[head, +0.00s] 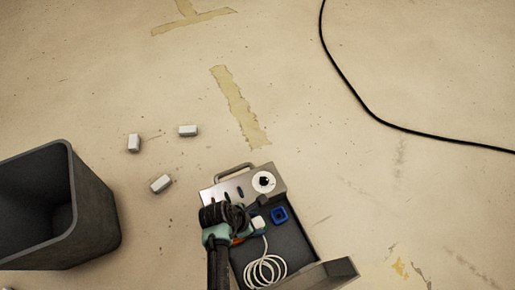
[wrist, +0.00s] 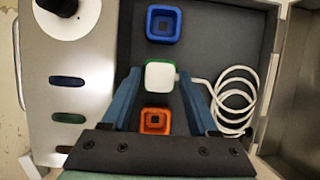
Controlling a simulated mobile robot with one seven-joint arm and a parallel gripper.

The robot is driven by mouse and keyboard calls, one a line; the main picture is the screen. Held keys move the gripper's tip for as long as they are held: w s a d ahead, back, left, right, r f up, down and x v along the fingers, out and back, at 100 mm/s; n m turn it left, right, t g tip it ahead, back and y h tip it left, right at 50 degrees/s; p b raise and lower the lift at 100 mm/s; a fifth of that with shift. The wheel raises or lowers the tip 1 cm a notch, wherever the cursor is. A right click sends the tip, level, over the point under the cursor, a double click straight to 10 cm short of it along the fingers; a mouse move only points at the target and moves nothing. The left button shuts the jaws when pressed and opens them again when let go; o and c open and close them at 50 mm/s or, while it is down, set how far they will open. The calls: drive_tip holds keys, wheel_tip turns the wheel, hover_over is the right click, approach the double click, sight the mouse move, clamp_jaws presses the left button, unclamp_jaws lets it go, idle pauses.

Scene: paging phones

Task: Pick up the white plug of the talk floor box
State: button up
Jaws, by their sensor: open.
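The white plug (wrist: 160,75) sits over a green socket (wrist: 166,57) in the dark tray of the floor box (head: 295,249). A white coiled cord (wrist: 233,100) runs from the plug to the right in the wrist view. My gripper (wrist: 159,76) is open, with one blue finger on each side of the plug; whether they touch it I cannot tell. In the head view the plug (head: 258,222) shows just right of my gripper. A blue socket (wrist: 164,24) and an orange socket (wrist: 155,121) stand on either side of the plug.
The box's metal panel (wrist: 66,80) carries a black knob (wrist: 60,6) on a white disc and coloured oval marks. A dark bin (head: 95,215) stands at left, near several white blocks (head: 188,130).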

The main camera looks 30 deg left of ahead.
sight(256, 223)
drive_tip(key=shift+c, duration=0.2)
clamp_jaws()
idle(0.3)
wheel_tip(256, 223, up, 10)
drive_tip(key=p, duration=0.9)
drive_tip(key=shift+w, duration=0.1)
drive_tip(key=w+d, duration=0.4)
drive_tip(key=w, duration=0.1)
drive_tip(key=shift+w+d, duration=0.25)
drive_tip(key=shift+w, duration=0.05)
